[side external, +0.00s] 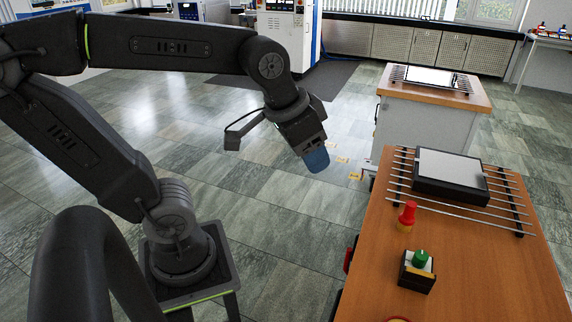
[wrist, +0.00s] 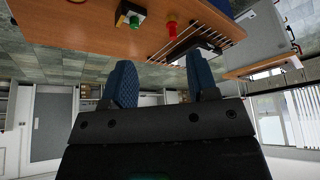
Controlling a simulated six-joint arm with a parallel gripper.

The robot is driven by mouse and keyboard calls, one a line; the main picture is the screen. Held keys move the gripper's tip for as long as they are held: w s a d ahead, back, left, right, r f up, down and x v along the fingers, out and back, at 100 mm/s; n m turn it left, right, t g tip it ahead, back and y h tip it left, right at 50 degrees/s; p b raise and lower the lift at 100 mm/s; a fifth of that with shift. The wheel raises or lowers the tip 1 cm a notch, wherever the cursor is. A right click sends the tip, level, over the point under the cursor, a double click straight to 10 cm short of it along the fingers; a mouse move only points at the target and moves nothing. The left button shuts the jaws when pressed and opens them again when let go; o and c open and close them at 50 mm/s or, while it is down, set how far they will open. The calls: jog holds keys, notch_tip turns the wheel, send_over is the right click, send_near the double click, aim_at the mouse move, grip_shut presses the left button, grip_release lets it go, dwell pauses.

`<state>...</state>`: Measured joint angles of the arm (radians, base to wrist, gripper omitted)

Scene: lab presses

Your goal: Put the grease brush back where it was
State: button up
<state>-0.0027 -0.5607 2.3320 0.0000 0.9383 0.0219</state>
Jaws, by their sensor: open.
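No object in view is clearly the grease brush. A small red piece with a yellowish lower part (side external: 407,214) stands upright on the wooden table (side external: 480,270), and it also shows in the wrist view (wrist: 172,27). Closer to the camera, a green knob-like piece (side external: 420,258) sits on a small black box (side external: 416,279). I cannot tell if either is the brush. My gripper (side external: 316,160) hangs over the floor, left of the table and apart from everything. In the wrist view its two blue fingers (wrist: 161,70) are spread, with nothing between them.
A dark plate with a light top (side external: 451,167) lies on metal rods at the table's far end. A second wood-topped cabinet (side external: 425,125) with a similar plate stands behind. Part of a red round thing (side external: 398,319) shows at the bottom edge.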

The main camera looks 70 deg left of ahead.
jog(key=shift+t, duration=0.3)
jog(key=s, duration=0.1)
jog(key=s+f, duration=0.2)
jog(key=s, duration=0.1)
jog(key=shift+s+f, duration=0.1)
dwell(1.7)
